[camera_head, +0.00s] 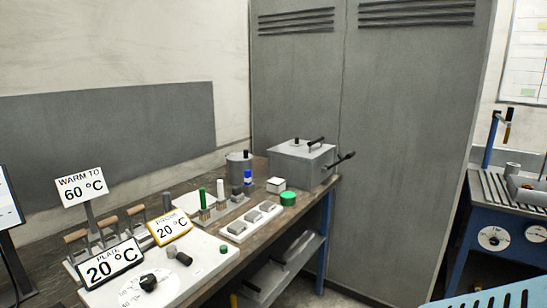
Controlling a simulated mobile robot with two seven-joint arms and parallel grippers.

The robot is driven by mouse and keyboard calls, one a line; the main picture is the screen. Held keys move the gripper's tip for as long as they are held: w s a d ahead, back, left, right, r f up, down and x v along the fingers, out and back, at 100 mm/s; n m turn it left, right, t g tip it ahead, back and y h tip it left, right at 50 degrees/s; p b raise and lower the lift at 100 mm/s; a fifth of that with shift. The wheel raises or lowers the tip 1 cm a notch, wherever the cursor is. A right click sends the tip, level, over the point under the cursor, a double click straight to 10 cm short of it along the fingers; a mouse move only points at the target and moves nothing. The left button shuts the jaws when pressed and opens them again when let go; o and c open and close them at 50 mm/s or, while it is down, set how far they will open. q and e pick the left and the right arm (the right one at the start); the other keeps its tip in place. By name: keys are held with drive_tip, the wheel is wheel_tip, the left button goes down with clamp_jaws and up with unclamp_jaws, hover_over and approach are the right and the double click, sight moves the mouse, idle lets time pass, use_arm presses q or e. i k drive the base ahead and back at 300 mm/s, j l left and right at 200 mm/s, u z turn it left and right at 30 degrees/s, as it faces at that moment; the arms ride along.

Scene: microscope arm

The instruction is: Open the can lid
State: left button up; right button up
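A grey cylindrical can (237,172) stands toward the back of the wooden bench, left of a grey metal box. Its top looks closed by a lid (239,156) with a small dark knob on it. Neither of my grippers is in view, so nothing of mine is seen touching the can.
The grey box (299,165) with dark handles stands right of the can. A blue-labelled bottle (248,178), a white box (275,185) and a green round container (288,198) stand in front. Temperature signs (110,263) and a white plate (195,262) fill the near bench (235,258).

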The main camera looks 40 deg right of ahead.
sight(238, 157)
drive_tip(key=z, duration=1.2)
drive_tip(key=i+l, duration=0.5)
drive_tip(key=l, duration=0.25)
drive_tip(key=i+l+u, duration=0.1)
drive_tip(key=i+l, duration=0.45)
drive_tip(key=l, duration=0.2)
drive_tip(key=i+l, duration=0.25)
drive_tip(key=l, duration=0.15)
drive_tip(key=i+l+u, duration=0.1)
drive_tip(key=i+l, duration=0.15)
drive_tip(key=l, duration=0.15)
